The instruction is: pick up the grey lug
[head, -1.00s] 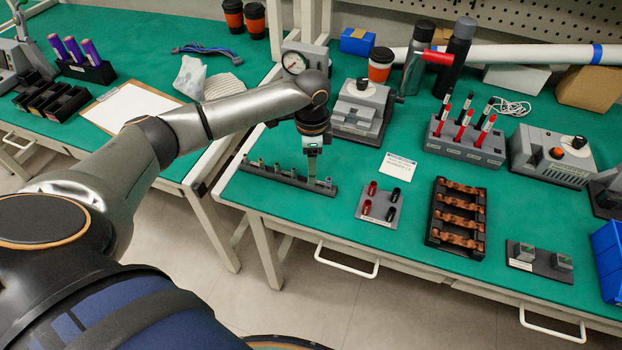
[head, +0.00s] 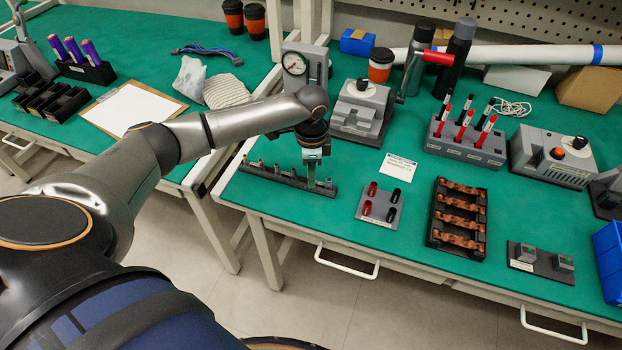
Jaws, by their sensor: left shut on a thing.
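A long dark rack (head: 262,173) near the front left of the right-hand bench holds several small grey lugs standing in a row. A lug (head: 327,183) shows at its right end. My left gripper (head: 311,183) points straight down over the right part of the rack, its fingertips at lug height. It is shut on a grey lug, which is mostly hidden between the fingers. The lug appears still at the rack; I cannot tell whether it is clear of its seat. My right gripper is out of view.
Right of the rack lie a grey plate (head: 376,219) with red and black caps and a dark tray (head: 437,240) of copper busbars. Behind my gripper stand a dial gauge (head: 294,63) and a grey press (head: 358,118). Green mat around the rack is clear.

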